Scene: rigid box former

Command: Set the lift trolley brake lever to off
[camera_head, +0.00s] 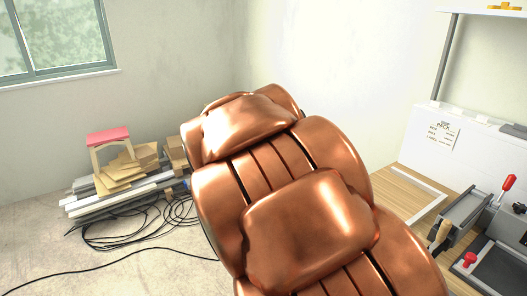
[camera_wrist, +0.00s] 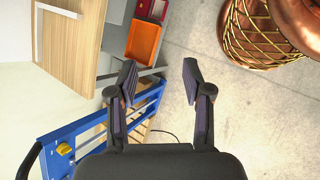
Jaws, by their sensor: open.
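A blue trolley frame (camera_wrist: 88,132) shows at the lower left of the wrist view, with wooden slats behind its bars. A small yellow piece (camera_wrist: 64,149) sits on its blue rail; I cannot tell whether it is the brake lever or how it is set. A black curved handle (camera_wrist: 29,160) is at the left edge. My gripper (camera_wrist: 159,82) is open and empty, with its fingers apart over the floor to the right of the frame. The trolley does not show in the head view, where my copper arm fills the middle.
A wooden-topped bench (camera_wrist: 68,50) and an orange bin (camera_wrist: 143,42) lie above the trolley in the wrist view. In the head view, a red-knobbed lever (camera_head: 508,184) stands on the right bench; boards (camera_head: 125,185) and black cables (camera_head: 120,235) lie on the left floor.

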